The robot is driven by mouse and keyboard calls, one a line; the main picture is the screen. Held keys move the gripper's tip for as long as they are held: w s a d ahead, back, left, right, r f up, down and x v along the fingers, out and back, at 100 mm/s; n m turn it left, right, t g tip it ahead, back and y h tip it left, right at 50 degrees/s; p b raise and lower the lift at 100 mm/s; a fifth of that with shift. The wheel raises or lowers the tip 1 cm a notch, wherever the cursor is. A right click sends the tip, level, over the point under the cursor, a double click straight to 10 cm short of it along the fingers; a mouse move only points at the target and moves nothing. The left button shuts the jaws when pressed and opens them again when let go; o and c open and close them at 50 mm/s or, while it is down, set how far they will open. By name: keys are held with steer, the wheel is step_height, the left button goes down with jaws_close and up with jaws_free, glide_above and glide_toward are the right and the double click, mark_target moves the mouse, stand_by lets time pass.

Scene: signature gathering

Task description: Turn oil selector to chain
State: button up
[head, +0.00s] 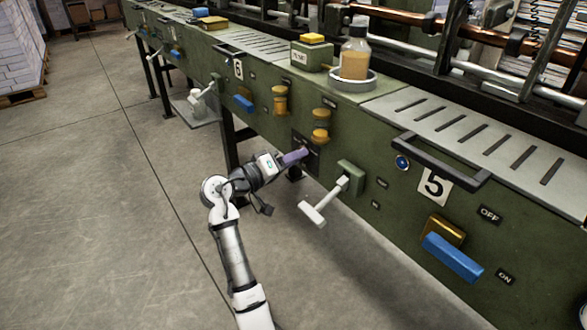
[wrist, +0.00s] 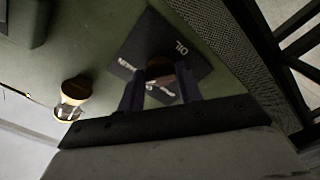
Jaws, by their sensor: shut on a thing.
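The oil selector is a dark square plate (wrist: 152,35) on the green machine front, with white "OIL" lettering. Its brown round knob (wrist: 158,67) is at the plate's middle. My gripper (wrist: 160,82) has one finger on each side of the knob and is shut on it. The other white markings on the plate are partly hidden by the fingers, and I cannot tell which setting the knob points to. In the head view my gripper (head: 299,156) reaches the machine front below the brass fittings, and the knob is hidden behind it.
A white T-handle lever (head: 313,213) sticks out just right of my gripper. Brass fittings (head: 321,115) are above, and one (wrist: 72,98) shows left in the wrist view. A blue lever (head: 452,258) is further right. Open floor (head: 120,220) lies to the left.

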steer(key=shift+f+m+b, duration=0.15)
steer(key=shift+m+b, duration=0.9)
steer(key=shift+m, duration=0.15)
steer(key=o, duration=1)
steer(key=v, duration=1.4)
